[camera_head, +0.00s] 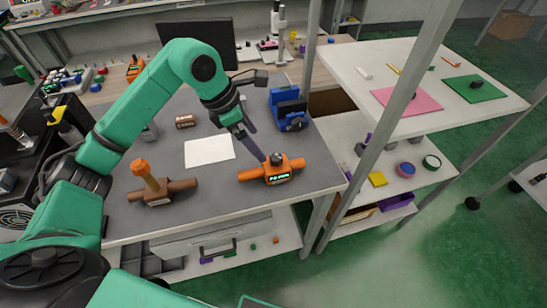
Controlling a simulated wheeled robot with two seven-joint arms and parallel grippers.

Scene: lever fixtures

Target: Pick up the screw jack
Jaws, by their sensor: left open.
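My left gripper (257,150) reaches down over the grey workbench (225,190), its fingers just above and left of an orange device with a small lit display and a dark knob (278,171). The fingers overlap this device's edge in the picture, and I cannot tell if they touch it. A second orange-brown piece (155,187) with an upright orange handle and a brown crossbar stands at the bench's left front. I cannot tell for sure which of the two is the screw jack. My left gripper holds nothing that I can see. My right gripper is not in view.
A blue device (290,108) stands behind the gripper. A white sheet (209,151) and a small brown cylinder (185,121) lie on the bench. A dark monitor (197,43) stands at the back. A white shelf unit (440,75) with metal posts stands close on the right.

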